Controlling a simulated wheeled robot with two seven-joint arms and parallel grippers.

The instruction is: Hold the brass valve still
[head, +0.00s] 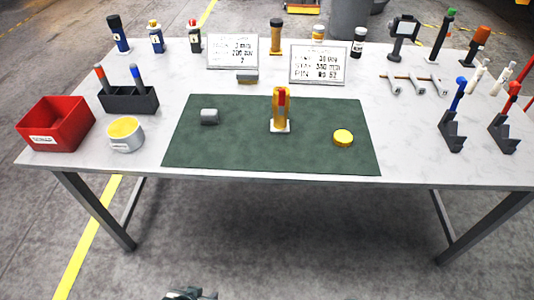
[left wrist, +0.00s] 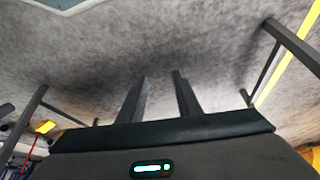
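The brass valve is most likely the upright brass-coloured piece (head: 276,113) with a red part on it. It stands on a small white base on the green mat (head: 240,150), near the mat's middle. My left gripper (head: 190,294) shows only in part at the bottom edge of the head view, in front of the table and well away from the valve. In the left wrist view its two fingers (left wrist: 159,76) stand apart with nothing between them, over grey floor. My right gripper is in neither view.
On the mat lie a grey cylinder (head: 209,116) and a yellow disc (head: 343,138). A red bin (head: 56,125), a round tin (head: 125,146) and a dark holder (head: 128,101) stand at left. Dark stands (head: 453,135) are at right. Bottles and two sign cards (head: 318,65) line the back.

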